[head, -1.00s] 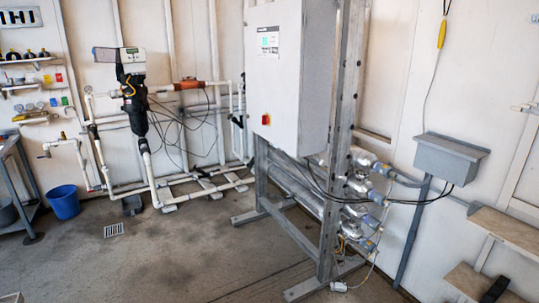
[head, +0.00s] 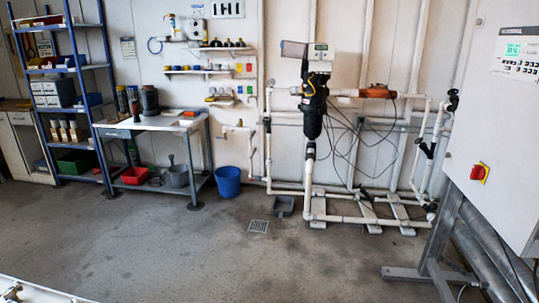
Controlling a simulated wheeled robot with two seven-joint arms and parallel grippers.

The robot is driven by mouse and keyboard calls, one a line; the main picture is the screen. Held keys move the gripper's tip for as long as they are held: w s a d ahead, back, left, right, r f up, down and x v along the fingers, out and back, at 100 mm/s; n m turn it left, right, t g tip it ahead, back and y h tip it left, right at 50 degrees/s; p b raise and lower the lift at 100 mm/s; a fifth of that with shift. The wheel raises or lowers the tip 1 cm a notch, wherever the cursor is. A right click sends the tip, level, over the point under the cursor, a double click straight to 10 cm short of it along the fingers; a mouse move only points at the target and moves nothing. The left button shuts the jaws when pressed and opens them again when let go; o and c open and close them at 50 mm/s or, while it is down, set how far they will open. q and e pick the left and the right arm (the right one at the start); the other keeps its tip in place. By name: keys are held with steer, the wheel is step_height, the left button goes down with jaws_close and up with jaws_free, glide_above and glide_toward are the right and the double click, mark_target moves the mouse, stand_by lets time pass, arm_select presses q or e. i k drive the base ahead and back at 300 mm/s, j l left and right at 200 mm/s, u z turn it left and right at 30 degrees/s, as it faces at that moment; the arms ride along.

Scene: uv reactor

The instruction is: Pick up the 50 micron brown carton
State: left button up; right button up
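No carton can be read as 50 micron at this distance. Several small upright brown and white packages (head: 66,133) stand on a lower level of the blue shelving rack at the far left. They are too small to tell apart or to read any label. Neither of my grippers is in view.
The blue rack (head: 103,95) stands beside a workbench (head: 160,122) with a red bin (head: 134,176) on its lower shelf. A blue bucket (head: 228,182), pipework (head: 345,219) and a white cabinet (head: 495,130) stand farther right. The grey floor (head: 190,250) between is mostly clear. A pale edge crosses the bottom left.

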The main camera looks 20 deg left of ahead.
mark_target(76, 136)
steer(key=i+u, duration=0.2)
steer(key=i, duration=0.45)
steer(key=i+u, duration=0.2)
steer(key=i, duration=0.45)
steer(key=i+l+u, duration=0.15)
steer(key=i, duration=0.5)
steer(key=i+j+u, duration=0.2)
steer(key=u, duration=0.25)
steer(key=i+u, duration=0.75)
steer(key=u, duration=0.2)
steer(key=i+l+u, duration=0.2)
steer(key=u, duration=0.3)
steer(key=i+j+u, duration=0.15)
steer(key=i+u, duration=0.2)
steer(key=i, duration=0.6)
steer(key=i+u, duration=0.35)
steer(key=i, duration=0.6)
steer(key=i+l+z, duration=0.2)
steer(key=i, duration=0.55)
steer(key=i+j+z, duration=0.2)
steer(key=i, duration=0.55)
steer(key=i+z, duration=0.25)
steer(key=i, duration=0.5)
